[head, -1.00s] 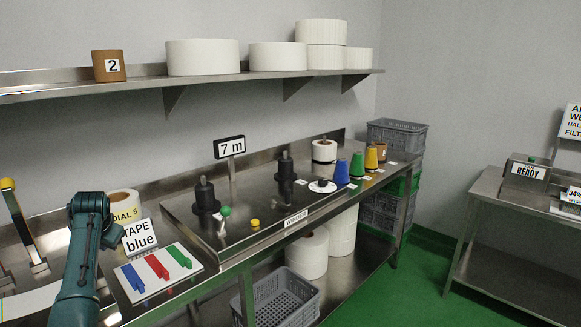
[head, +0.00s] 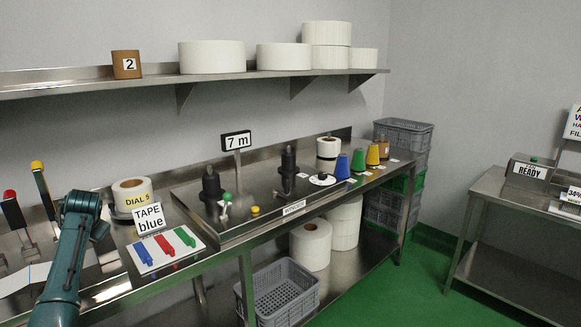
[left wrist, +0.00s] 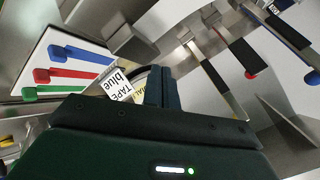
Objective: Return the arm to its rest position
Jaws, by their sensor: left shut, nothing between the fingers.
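My left arm (head: 68,262) rises from the lower left of the head view, over the front of the steel bench (head: 125,290). Its gripper cannot be made out clearly there. In the left wrist view my left gripper (left wrist: 161,88) has its dark fingers together with nothing between them. The "TAPE blue" sign (left wrist: 119,84) and the board with blue, red and green tabs (left wrist: 72,66) lie beyond the fingers, to their left. My right gripper is in neither view.
Levers with red (head: 10,195) and yellow (head: 37,166) tops stand left of my arm. The sign (head: 149,219) and tab board (head: 160,262) are just right of it. The winder (head: 240,215) and coloured cones (head: 342,167) stand farther along. Green floor is open at right.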

